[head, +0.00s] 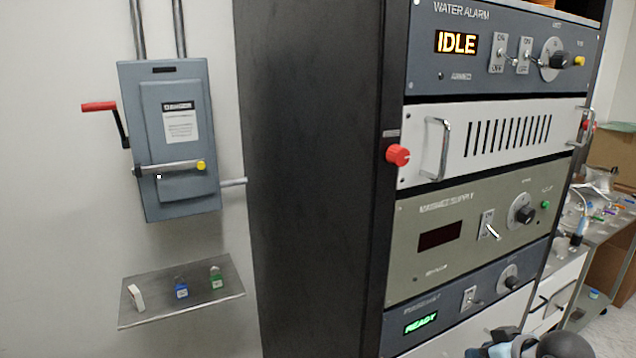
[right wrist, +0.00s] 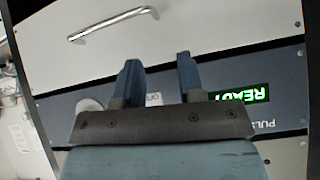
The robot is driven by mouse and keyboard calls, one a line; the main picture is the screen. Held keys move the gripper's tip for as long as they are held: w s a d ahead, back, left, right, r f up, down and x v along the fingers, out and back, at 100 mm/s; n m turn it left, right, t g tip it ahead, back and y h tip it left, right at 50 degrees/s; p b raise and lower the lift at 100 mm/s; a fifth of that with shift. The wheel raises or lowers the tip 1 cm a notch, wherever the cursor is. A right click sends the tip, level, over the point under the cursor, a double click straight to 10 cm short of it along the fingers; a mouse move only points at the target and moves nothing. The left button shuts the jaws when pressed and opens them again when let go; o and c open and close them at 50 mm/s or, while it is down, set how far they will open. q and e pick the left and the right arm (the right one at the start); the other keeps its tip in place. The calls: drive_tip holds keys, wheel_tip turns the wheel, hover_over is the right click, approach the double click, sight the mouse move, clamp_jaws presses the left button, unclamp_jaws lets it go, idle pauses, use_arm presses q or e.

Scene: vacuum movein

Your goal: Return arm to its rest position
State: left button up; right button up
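My right gripper (right wrist: 158,62) shows in the right wrist view with its two blue-grey fingers apart and nothing between them. It is in front of the lower rack panel with the green READY display (right wrist: 243,93), which appears upside down there. The fingers overlap the panel in the picture; I cannot tell whether they touch it. In the head view, part of my right arm (head: 545,345) shows at the bottom edge, just below the panel with the READY display (head: 421,322). My left gripper is not in view.
The equipment rack (head: 315,180) fills the middle. A white panel handle (head: 438,148) and red knob (head: 398,155) stick out. Left on the wall are a grey switch box (head: 170,140) and a shelf (head: 200,296) with small padlocks. A cluttered bench (head: 600,225) stands at right.

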drive_tip(key=s+a+f+t, duration=0.1)
drive_tip(key=s+a+f, duration=0.35)
drive_tip(key=f, duration=0.45)
drive_tip(key=s+a+f, duration=0.3)
drive_tip(key=s+f, duration=0.2)
drive_tip(key=f, duration=0.3)
drive_tip(key=s+a+f+t, duration=0.1)
drive_tip(key=s+a+f, duration=0.6)
drive_tip(key=s, duration=0.4)
drive_tip(key=shift+s+f, duration=0.15)
